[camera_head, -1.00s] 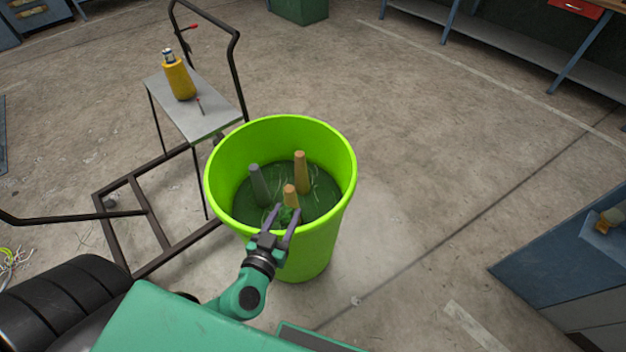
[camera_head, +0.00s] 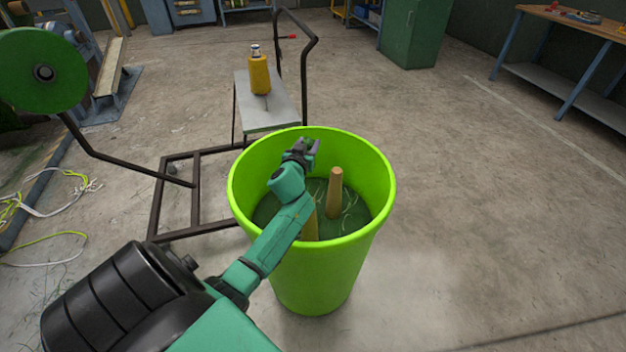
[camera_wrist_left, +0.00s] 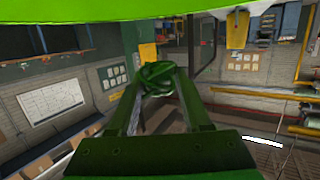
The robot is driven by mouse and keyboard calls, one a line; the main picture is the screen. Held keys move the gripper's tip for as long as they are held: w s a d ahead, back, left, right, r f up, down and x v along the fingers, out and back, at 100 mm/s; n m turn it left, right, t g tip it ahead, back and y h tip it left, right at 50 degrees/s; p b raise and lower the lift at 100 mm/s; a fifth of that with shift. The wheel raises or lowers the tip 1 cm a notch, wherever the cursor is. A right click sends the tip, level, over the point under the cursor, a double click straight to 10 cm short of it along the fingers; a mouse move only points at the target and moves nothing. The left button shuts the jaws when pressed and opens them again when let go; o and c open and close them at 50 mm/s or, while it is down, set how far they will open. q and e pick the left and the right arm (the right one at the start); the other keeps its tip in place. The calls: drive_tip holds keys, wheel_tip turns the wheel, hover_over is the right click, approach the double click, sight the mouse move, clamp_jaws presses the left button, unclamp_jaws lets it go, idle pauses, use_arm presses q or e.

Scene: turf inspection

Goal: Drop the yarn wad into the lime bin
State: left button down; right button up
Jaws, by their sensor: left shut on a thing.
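The lime bin (camera_head: 330,280) stands upright on the floor in the middle of the head view. My left gripper (camera_head: 308,146) shows against its far inner wall, with my forearm crossing the near rim; I cannot tell its exact height. In the left wrist view the gripper (camera_wrist_left: 157,82) is shut on the green yarn wad (camera_wrist_left: 157,76), a looped bundle between the fingertips. A lime-green band, likely the bin's rim (camera_wrist_left: 100,10), crosses the top there. The wad is hidden or too small to make out in the head view. My right gripper is not in view.
Inside the bin, tan cones (camera_head: 336,190) stand on a dark green bottom with loose threads. The floor right of the bin is clear.

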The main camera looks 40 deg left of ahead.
use_arm(q)
wheel_tip(320, 180, down, 4)
drive_tip(key=b, duration=0.3)
drive_tip(key=shift+f, duration=0.25)
drive_tip(key=shift+c, duration=1.4)
unclamp_jaws()
drive_tip(key=shift+s, duration=0.15)
drive_tip(key=v, duration=1.4)
drive_tip(key=shift+r+p, duration=0.2)
drive_tip(key=shift+p, duration=0.15)
